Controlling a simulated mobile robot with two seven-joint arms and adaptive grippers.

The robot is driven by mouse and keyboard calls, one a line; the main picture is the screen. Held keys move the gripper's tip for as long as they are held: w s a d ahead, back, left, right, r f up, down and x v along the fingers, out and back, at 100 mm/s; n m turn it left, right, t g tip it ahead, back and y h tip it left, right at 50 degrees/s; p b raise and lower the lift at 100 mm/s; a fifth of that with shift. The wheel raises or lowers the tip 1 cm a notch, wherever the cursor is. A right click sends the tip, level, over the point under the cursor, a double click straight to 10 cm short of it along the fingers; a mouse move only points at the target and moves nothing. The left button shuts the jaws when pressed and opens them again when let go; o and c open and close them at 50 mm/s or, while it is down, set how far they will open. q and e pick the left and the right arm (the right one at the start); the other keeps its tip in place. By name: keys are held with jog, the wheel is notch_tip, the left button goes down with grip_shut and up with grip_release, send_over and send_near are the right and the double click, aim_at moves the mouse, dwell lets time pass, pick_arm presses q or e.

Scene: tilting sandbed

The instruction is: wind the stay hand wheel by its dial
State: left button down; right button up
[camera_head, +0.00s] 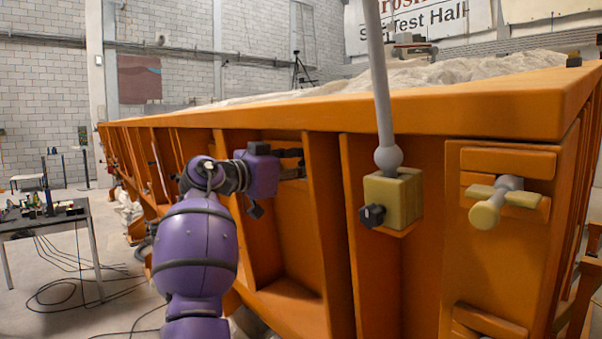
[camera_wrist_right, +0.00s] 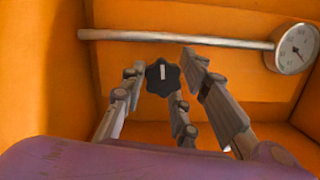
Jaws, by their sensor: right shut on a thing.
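The stay hand wheel, a black lobed knob (camera_wrist_right: 162,77) with a pale mark on its face, shows in the right wrist view between the fingers of my right gripper (camera_wrist_right: 163,66). The gripper is shut on it. The round white dial (camera_wrist_right: 291,48) with a needle sits at the upper right, at the end of a pale rod (camera_wrist_right: 180,39). In the head view my purple right gripper (camera_head: 291,163) reaches into an orange bay of the sandbed's side. The hand wheel and dial cannot be made out there. My left gripper is not in view.
The orange sandbed rim (camera_head: 330,112) runs above the gripper, and an upright rib (camera_head: 322,200) stands just right of it. Farther right are a yellow block (camera_head: 404,200) with a black knob and grey post, and a yellow handle (camera_head: 486,214). A table (camera_head: 40,222) stands at left.

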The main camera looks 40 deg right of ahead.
pick_arm(q)
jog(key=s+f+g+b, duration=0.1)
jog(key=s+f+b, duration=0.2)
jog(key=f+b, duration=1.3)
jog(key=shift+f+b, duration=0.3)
jog(key=shift+b, duration=1)
pick_arm(e)
jog(key=shift+w+d+f+m+t+h, duration=0.1)
jog(key=shift+f+m+t+h, duration=0.35)
jog(key=shift+m, duration=2.6)
jog(key=shift+a+f+m+t+h, duration=0.15)
jog(key=shift+m+t, duration=0.45)
jog(key=shift+m, duration=2.4)
jog(key=shift+w+d+f+m+t+h, duration=0.15)
jog(key=shift+m+t+h, duration=0.35)
jog(key=shift+m, duration=2.55)
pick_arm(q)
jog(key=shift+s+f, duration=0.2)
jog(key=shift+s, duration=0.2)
pick_arm(e)
jog(key=shift+s, duration=0.1)
jog(key=o, duration=1)
jog(key=shift+o, duration=0.2)
jog(key=shift+r, duration=0.1)
